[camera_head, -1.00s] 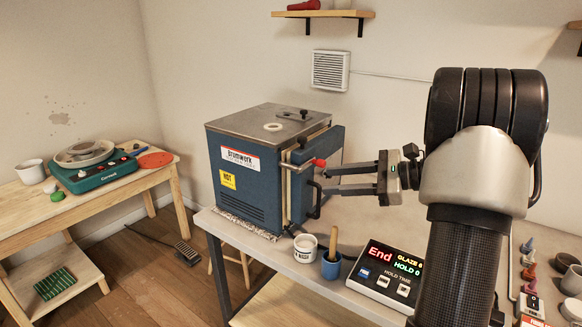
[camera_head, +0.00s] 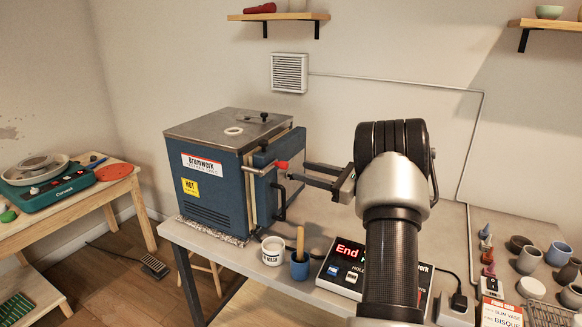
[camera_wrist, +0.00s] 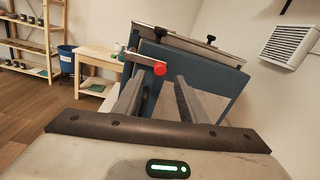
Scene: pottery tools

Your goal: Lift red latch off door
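The blue kiln (camera_head: 215,185) stands on the grey table, its door (camera_head: 270,175) shut or nearly so on its right side. The latch is a metal bar with a red knob (camera_head: 282,165) across the door's front edge. The red knob also shows in the wrist view (camera_wrist: 159,68), just beyond and between my fingers. My gripper (camera_head: 298,170) points left at the latch, with its fingertips close to the knob. In the wrist view the fingers (camera_wrist: 158,95) are apart with nothing between them. Whether a finger touches the knob cannot be told.
A white cup (camera_head: 272,252), a blue cup with a wooden tool (camera_head: 299,268) and a controller box (camera_head: 345,270) stand in front of the kiln. A dark door handle (camera_head: 280,203) hangs below the latch. Several small pots stand at the right.

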